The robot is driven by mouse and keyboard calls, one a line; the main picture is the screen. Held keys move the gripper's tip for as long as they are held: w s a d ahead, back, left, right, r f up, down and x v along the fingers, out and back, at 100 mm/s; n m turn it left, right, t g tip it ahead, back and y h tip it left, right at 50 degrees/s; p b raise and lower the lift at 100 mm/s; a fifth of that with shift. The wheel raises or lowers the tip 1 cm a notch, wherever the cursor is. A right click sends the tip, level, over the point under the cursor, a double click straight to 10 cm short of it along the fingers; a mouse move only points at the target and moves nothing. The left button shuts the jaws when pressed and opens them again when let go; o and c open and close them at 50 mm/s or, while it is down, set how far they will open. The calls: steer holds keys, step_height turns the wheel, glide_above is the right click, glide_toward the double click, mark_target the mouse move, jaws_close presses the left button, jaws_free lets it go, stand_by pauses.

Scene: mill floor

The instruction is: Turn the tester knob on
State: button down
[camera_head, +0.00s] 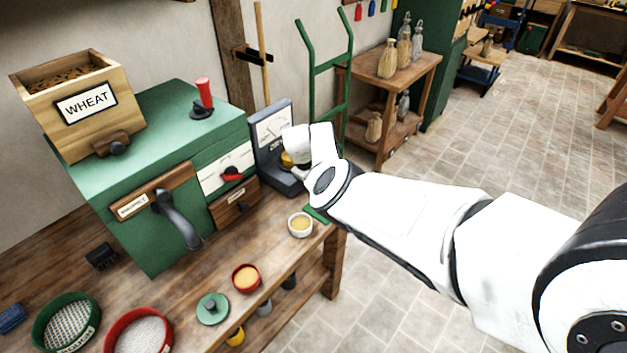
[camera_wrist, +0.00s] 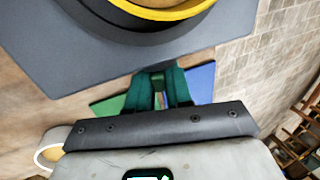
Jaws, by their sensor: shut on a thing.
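The tester (camera_head: 266,150) is a dark blue-grey unit with a pale dial face, at the right end of the bench in the head view. My gripper (camera_head: 297,165) is at its right side, and my wrist covers part of the unit. A bit of yellow shows beside my wrist on the tester. In the wrist view the tester's grey body (camera_wrist: 90,45) and a yellow-rimmed round part (camera_wrist: 170,12) fill the top. My gripper's teal fingers (camera_wrist: 162,84) are close together at the body's edge, shut on what seems to be the tester knob. The knob itself is mostly hidden.
A green mill (camera_head: 140,230) with a red knob (camera_head: 231,175) and a wheat hopper (camera_head: 85,105) stands left of the tester. A white bowl (camera_head: 300,225) sits close in front of it. Sieves and small cups are along the bench front. Open tiled floor lies right.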

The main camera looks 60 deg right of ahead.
steer(key=c, duration=1.4)
jaws_free()
steer(key=shift+f, duration=0.1)
steer(key=p+v, duration=0.4)
steer(key=v, duration=0.6)
steer(key=shift+r, duration=0.4)
steer(key=shift+a, duration=0.1)
